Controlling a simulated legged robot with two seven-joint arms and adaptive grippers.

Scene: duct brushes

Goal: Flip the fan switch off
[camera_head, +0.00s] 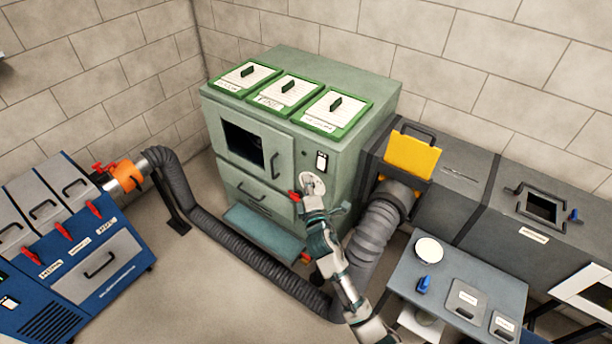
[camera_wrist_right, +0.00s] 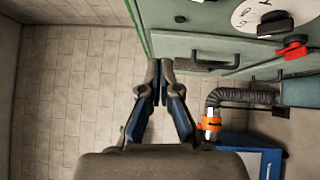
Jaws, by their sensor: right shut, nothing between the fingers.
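A small white switch plate with a dark part (camera_head: 321,160) is on the front of the green cabinet (camera_head: 350,150), near its right edge. It may be the fan switch; I cannot read a label. Below it is a white round dial (camera_head: 312,183), which shows with a black knob in the right wrist view (camera_wrist_right: 272,20). A red lever (camera_wrist_right: 292,47) sits beside the dial. My right gripper (camera_wrist_right: 160,68) is shut and empty, in front of the cabinet. In the head view, my right arm (camera_head: 335,265) reaches up to just below the dial and hides part of the front. My left gripper is out of view.
A drawer handle (camera_wrist_right: 215,62) juts from the cabinet near my right gripper. A thick grey hose (camera_head: 240,270) runs along the floor to an orange coupling (camera_head: 125,175) on a blue unit (camera_head: 75,240). A grey side table (camera_head: 460,285) and dark duct (camera_head: 455,190) stand right.

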